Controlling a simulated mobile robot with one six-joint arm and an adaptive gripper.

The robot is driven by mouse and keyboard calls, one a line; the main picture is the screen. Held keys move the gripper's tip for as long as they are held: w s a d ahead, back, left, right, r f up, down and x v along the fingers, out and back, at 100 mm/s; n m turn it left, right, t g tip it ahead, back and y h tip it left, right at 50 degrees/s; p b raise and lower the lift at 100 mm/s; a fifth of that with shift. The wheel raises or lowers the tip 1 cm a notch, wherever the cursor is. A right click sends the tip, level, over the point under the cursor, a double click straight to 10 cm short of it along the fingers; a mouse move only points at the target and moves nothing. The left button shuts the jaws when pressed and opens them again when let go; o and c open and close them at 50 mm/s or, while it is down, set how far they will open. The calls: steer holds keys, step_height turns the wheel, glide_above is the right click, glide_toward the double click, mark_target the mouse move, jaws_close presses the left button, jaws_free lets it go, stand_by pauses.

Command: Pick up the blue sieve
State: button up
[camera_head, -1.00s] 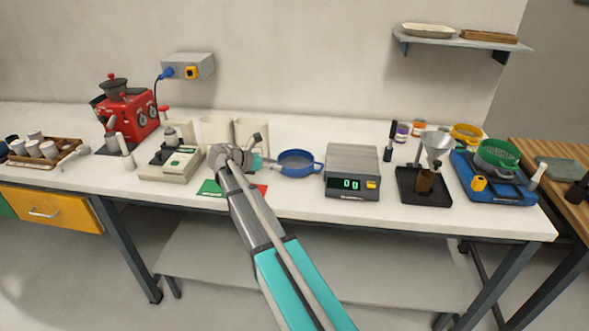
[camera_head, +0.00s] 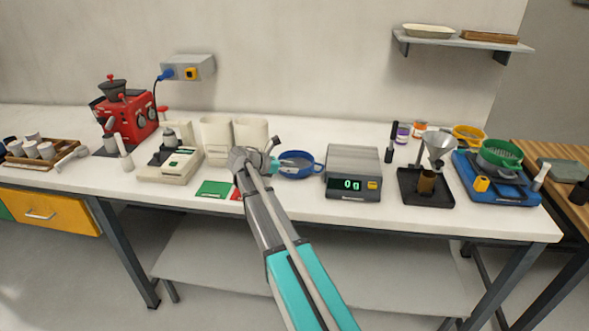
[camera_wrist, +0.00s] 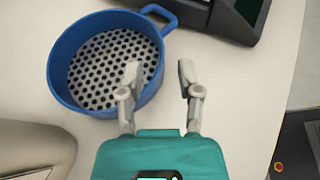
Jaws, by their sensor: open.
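The blue sieve (camera_head: 298,165) lies on the white table, left of the scale. In the wrist view the sieve (camera_wrist: 57,77) is a round blue ring with a perforated grey bottom and a loop handle at its upper right. My gripper (camera_head: 275,160) is at the left side of the sieve in the head view. In the wrist view my gripper (camera_wrist: 158,72) is open; its left finger overlaps the sieve's rim and its right finger is outside the ring. I cannot tell whether a finger touches the sieve.
A scale (camera_head: 352,171) stands close to the sieve's right. Cream containers (camera_head: 217,139) stand behind and left of my gripper. A green card (camera_head: 216,189) lies at the front. A black tray (camera_head: 425,187) with a funnel stands right of the scale.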

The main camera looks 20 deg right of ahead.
mark_target(301, 166)
steer(key=shift+b+x, duration=0.9)
steer(key=shift+x, duration=1.5)
steer(key=shift+w, duration=0.1)
jaws_close()
